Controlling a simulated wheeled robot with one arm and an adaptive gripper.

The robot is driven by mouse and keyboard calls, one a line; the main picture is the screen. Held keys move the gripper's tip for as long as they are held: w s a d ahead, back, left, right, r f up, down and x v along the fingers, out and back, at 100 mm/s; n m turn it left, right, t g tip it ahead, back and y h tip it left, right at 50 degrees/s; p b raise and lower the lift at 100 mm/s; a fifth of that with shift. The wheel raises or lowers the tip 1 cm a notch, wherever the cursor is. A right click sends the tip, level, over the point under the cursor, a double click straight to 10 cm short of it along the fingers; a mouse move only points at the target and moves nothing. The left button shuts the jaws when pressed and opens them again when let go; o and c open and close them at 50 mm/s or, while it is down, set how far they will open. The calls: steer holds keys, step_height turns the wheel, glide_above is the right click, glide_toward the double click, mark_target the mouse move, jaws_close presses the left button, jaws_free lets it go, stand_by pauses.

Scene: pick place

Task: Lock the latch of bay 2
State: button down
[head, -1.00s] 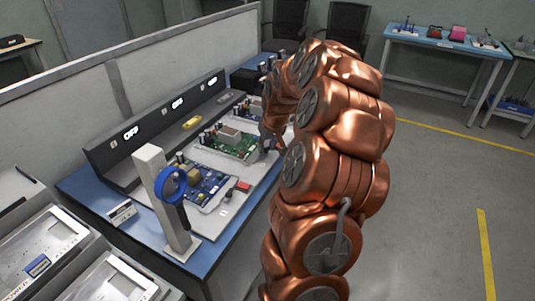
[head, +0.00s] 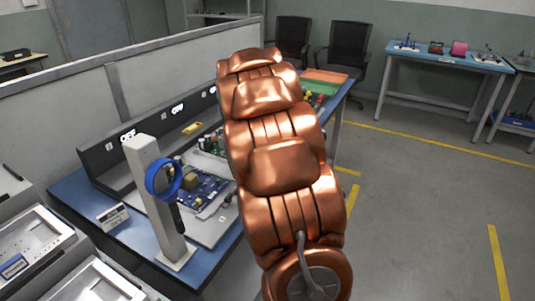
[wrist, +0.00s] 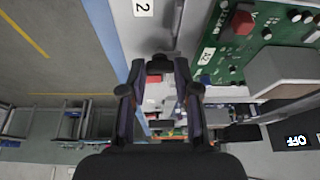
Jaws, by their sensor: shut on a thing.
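In the wrist view, the label "2" (wrist: 143,8) marks the pale bay plate, beside a green circuit board (wrist: 262,30) with an "A2" tag. My gripper (wrist: 160,72) is at the plate's edge, left of this board, its fingers closed around a small dark piece that looks like the latch of bay 2. The fingers hide most of it, so its position cannot be told. In the head view my arm hides the gripper and latch; part of the green board (head: 212,143) shows.
A blue ring (head: 164,180) hangs on a grey post (head: 153,200) at the bench's front. A blue-brown board (head: 203,187) sits nearer. A dark panel (head: 107,158) with lit "OFF" signs runs behind. The floor (head: 430,200) on the right is clear.

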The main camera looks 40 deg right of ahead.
steer(key=shift+m, duration=0.5)
steer(key=c, duration=0.8)
jaws_free()
steer(key=shift+c, duration=0.2)
steer(key=shift+r, duration=0.15)
steer(key=v, duration=1.1)
steer(key=shift+a+r, duration=0.3)
steer(key=shift+w, duration=0.15)
